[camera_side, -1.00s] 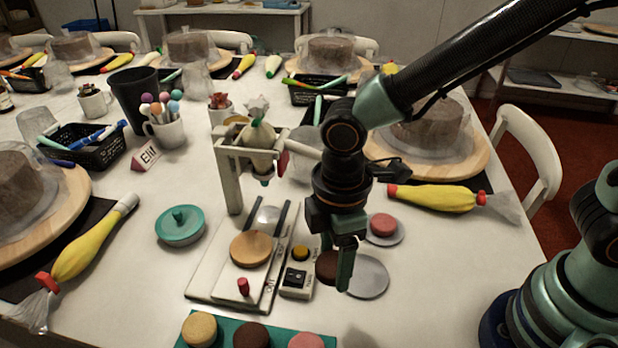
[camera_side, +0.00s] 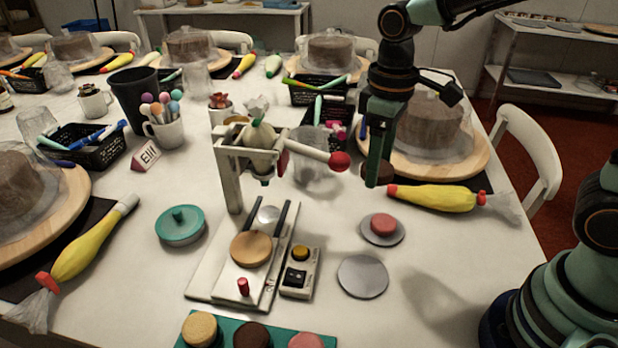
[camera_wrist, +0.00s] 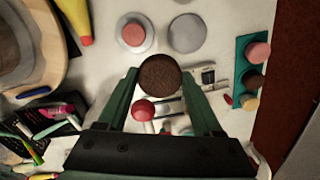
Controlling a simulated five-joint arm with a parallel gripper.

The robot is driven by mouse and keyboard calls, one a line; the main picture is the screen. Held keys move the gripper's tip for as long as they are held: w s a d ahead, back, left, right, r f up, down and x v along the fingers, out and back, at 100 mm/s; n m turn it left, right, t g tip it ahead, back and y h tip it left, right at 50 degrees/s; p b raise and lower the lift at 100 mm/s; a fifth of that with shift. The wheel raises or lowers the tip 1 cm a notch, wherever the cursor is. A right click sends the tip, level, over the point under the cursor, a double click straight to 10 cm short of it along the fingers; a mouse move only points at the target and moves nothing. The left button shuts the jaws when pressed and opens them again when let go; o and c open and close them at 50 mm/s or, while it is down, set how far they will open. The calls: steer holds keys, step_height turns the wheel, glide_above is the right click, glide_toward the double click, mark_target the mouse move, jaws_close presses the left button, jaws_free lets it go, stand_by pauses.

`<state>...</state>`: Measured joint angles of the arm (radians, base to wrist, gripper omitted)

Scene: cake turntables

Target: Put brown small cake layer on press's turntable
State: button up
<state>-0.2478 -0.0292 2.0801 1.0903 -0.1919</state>
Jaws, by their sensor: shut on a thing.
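My gripper (camera_side: 378,178) is shut on a small brown cake layer (camera_wrist: 160,74) and holds it well above the table, behind and right of the press. In the side view, the fingers partly hide the layer; in the wrist view, it sits between the fingertips of my gripper (camera_wrist: 160,82). The press (camera_side: 230,180) has a white base and a lever with a red knob (camera_side: 340,160). Its turntable, a round tan disc (camera_side: 250,249), sits on the white slide in front of the press head with nothing visible on it.
A bare grey disc (camera_side: 362,277) lies right of the switch box (camera_side: 297,275). A pink layer (camera_side: 383,224) rests on another grey disc. A teal tray (camera_side: 270,330) in front holds tan, brown and pink layers. A teal lidded dish (camera_side: 180,225) stands left of the press.

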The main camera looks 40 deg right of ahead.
steer(key=d+m, duration=0.5)
steer(key=d, duration=0.3)
steer(key=r+n, duration=0.1)
steer(key=n, duration=1.3)
glide_above(331, 309)
step_height(331, 309, down, 20)
steer(key=shift+r, duration=0.25)
steer(key=shift+f, duration=0.15)
steer(key=o, duration=1.4)
steer(key=shift+o, duration=0.2)
